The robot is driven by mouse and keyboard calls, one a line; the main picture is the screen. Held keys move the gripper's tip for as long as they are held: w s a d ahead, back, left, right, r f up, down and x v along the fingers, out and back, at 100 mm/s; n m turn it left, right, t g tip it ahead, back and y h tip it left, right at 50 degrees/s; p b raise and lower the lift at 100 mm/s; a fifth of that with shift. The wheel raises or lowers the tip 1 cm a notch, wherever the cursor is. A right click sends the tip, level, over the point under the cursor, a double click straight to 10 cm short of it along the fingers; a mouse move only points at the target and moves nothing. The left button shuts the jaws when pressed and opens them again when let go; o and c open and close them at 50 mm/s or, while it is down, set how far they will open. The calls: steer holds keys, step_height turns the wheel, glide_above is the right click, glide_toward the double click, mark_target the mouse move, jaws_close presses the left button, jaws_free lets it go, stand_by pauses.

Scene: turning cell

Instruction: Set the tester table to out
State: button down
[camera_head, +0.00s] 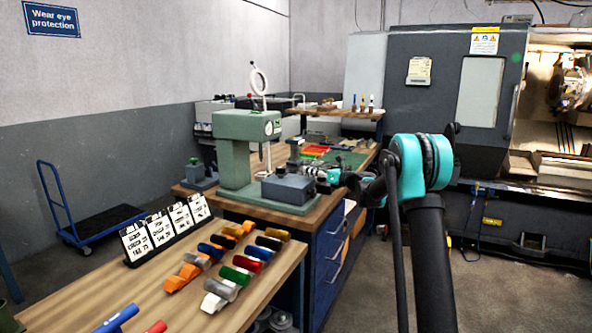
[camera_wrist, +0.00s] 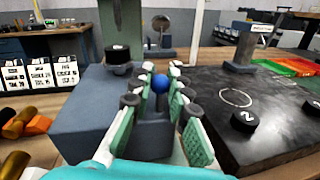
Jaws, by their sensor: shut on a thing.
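The green tester (camera_head: 246,128) stands on the wooden bench, with its column also showing in the wrist view (camera_wrist: 118,22). Its blue-grey table block (camera_head: 289,188) sits at the front of the tester's base; in the wrist view the block (camera_wrist: 88,115) is at left. A black puck (camera_wrist: 117,54) rests on the block. A blue ball knob (camera_wrist: 160,83) is beside the block. My gripper (camera_wrist: 158,94) has its green-padded fingers shut around the knob's stem. In the head view my gripper (camera_head: 322,177) is at the block's right side. The table's travel marks are not visible.
A dark plate (camera_wrist: 262,150) with a puck marked 2 (camera_wrist: 244,121) lies right of my gripper. In front, a wooden table (camera_head: 255,285) holds several coloured parts and white label cards (camera_head: 165,228). The lathe (camera_head: 440,90) stands at back right.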

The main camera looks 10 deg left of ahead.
steer(key=v, duration=0.4)
steer(key=shift+w+d, duration=0.35)
steer(key=shift+d, duration=0.05)
steer(key=c, duration=1.4)
jaws_free()
steer(key=shift+d, duration=0.15)
steer(key=shift+c, duration=0.2)
steer(key=shift+s, duration=0.1)
steer(key=v, duration=1.2)
steer(key=shift+f, duration=0.1)
